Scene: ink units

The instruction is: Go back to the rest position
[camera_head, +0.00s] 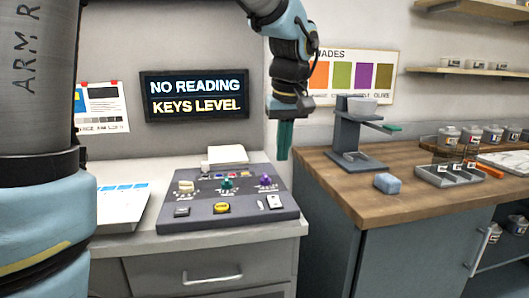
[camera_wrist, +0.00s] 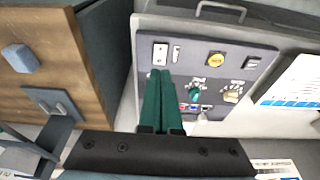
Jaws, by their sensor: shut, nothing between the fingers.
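My gripper (camera_head: 284,140) hangs from my arm in the upper middle of the head view, pointing down. It is in the air above the right end of the control panel (camera_head: 190,217) and near the left edge of the wooden counter. In the wrist view my gripper (camera_wrist: 159,76) shows as two green fingers side by side, shut with nothing between them. The panel (camera_wrist: 203,120) lies beyond the fingertips, with a green knob (camera_wrist: 195,92) just right of them. The fingers partly hide the panel's left side.
A display (camera_head: 195,96) reads "NO READING / KEYS LEVEL". The wooden counter (camera_head: 385,205) on the right bears a grey stand (camera_head: 350,140), a blue block (camera_head: 387,183), a compartment tray (camera_head: 436,178) and several jars.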

